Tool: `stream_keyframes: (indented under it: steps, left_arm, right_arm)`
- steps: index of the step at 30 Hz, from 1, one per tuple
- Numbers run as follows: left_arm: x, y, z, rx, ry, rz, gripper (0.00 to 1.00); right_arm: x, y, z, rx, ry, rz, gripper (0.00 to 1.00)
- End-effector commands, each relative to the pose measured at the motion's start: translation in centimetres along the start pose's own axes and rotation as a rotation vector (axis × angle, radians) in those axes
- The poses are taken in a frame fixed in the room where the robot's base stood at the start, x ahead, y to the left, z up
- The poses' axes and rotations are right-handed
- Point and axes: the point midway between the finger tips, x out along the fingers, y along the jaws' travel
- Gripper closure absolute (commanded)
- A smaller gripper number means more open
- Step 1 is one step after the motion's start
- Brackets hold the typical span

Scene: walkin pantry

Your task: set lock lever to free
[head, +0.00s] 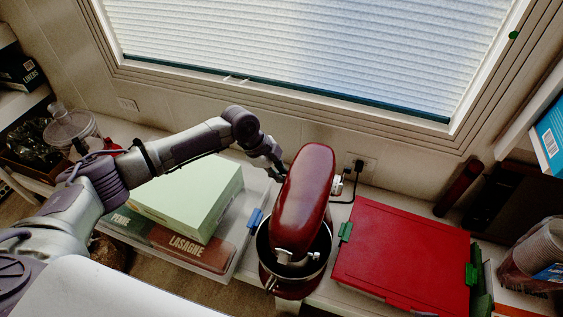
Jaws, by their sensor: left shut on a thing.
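A dark red stand mixer (306,195) stands on the counter in the middle of the head view, its head lowered over a metal bowl (322,262). My left arm reaches in from the left, and my left gripper (279,172) is at the rear left side of the mixer head, close against it. The gripper is shut on a small part there, which I take to be the lock lever. The lever itself is hidden by the fingers and too small to make out, so its setting cannot be read. My right gripper is not in view.
A black cord runs to a wall outlet (361,163) behind. A window (300,50) is above.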

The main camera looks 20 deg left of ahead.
Motion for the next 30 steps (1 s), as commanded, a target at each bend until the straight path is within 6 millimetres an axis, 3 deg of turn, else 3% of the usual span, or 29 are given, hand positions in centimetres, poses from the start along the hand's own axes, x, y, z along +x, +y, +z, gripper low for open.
stream_keyframes:
  steps: [11, 12, 16, 26, 30]
  left_arm:
    - [-0.1, 0.8, 0.0, 0.0, -0.001, 0.006, 1.0]
    - [0.0, 0.8, 0.0, 0.0, -0.001, 0.007, 0.78]
    - [0.0, 0.8, 0.0, 0.0, -0.001, 0.005, 0.57]
    - [-0.3, 0.6, -0.1, 0.001, 0.0, 0.0, 0.57]
    - [-1.8, 0.5, 0.0, 0.0, -0.001, -0.002, 0.57]
  right_arm:
    - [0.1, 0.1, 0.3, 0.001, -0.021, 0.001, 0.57]
    - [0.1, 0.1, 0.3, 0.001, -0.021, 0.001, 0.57]
    - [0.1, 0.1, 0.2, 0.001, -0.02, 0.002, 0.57]
    - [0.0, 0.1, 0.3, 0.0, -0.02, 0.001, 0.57]
    - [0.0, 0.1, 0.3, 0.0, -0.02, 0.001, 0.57]
